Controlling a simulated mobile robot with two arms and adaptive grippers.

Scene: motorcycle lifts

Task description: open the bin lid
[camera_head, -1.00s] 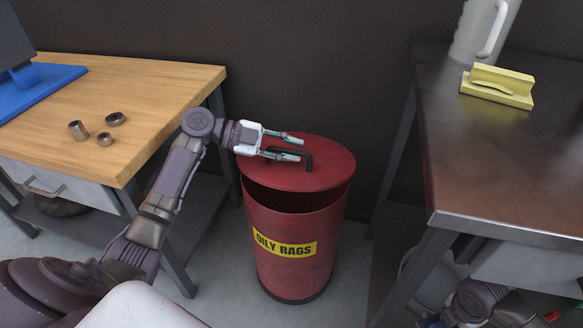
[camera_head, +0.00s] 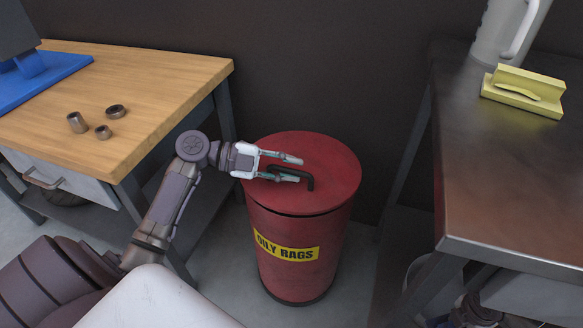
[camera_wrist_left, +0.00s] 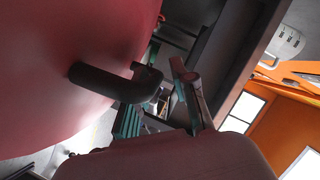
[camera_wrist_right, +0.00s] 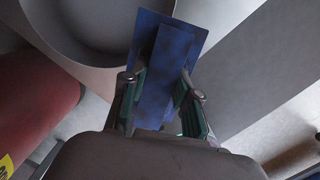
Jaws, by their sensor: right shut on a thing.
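The red bin (camera_head: 295,270) with the yellow "OILY RAGS" label stands on the floor between two benches. Its round red lid (camera_head: 335,165) lies almost flat on the rim, with a thin dark line along the front. A black bent handle (camera_head: 308,181) is on the lid. My left gripper (camera_head: 294,168) is over the lid, its fingers apart at the handle. In the left wrist view the handle (camera_wrist_left: 105,82) reaches toward the space between the fingers; contact is unclear. My right gripper (camera_wrist_right: 163,90) is shut on a blue block-like thing (camera_wrist_right: 168,55).
A wooden-topped bench (camera_head: 150,95) with several metal rings stands left of the bin. A metal bench (camera_head: 510,185) with a yellow block (camera_head: 523,91) and a white jug (camera_head: 508,30) stands on the right. A dark wall is close behind the bin.

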